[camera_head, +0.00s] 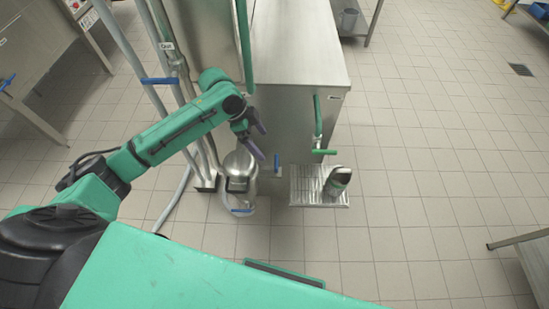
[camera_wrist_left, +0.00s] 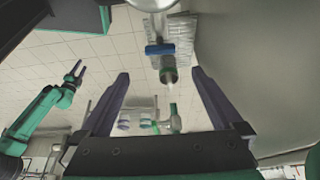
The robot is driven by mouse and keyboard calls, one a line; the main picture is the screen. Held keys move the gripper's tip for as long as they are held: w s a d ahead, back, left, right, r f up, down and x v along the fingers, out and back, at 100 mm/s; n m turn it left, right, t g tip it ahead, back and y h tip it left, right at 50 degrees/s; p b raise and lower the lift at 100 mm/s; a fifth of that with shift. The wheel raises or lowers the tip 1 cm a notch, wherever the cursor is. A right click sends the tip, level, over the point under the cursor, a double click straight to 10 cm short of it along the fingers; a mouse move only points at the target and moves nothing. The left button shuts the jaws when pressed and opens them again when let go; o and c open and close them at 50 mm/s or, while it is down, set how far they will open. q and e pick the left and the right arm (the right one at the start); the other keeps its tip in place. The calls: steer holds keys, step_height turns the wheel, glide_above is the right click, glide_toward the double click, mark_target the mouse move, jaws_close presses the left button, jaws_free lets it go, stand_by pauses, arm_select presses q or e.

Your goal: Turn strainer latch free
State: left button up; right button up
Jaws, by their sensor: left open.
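My left gripper (camera_head: 258,140) is open and empty, its purple fingers above and right of a steel canister (camera_head: 238,178). This canister has a blue handle (camera_head: 242,211) low on its front. I cannot tell for sure which part is the strainer latch. A small upright blue lever (camera_head: 276,162) stands right of the canister, apart from the fingers. In the left wrist view, my left gripper (camera_wrist_left: 164,82) has wide-spread fingers. A blue bar (camera_wrist_left: 160,49) on a fitting with a green ring shows between and beyond them. What seems my right gripper (camera_wrist_left: 75,70) shows at the left there; its jaw state is unclear.
A steel cabinet (camera_head: 300,45) stands behind, with a green-handled pipe (camera_head: 318,120) on its front. A drip grate (camera_head: 305,184) holds a dark cup-like object (camera_head: 338,181). Pipes and a hose run left of the canister.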

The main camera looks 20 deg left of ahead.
mark_target(276, 161)
arm_select(q)
steer(key=x, duration=1.1)
steer(key=shift+w+d+f, duration=0.1)
steer(key=shift+d, duration=0.05)
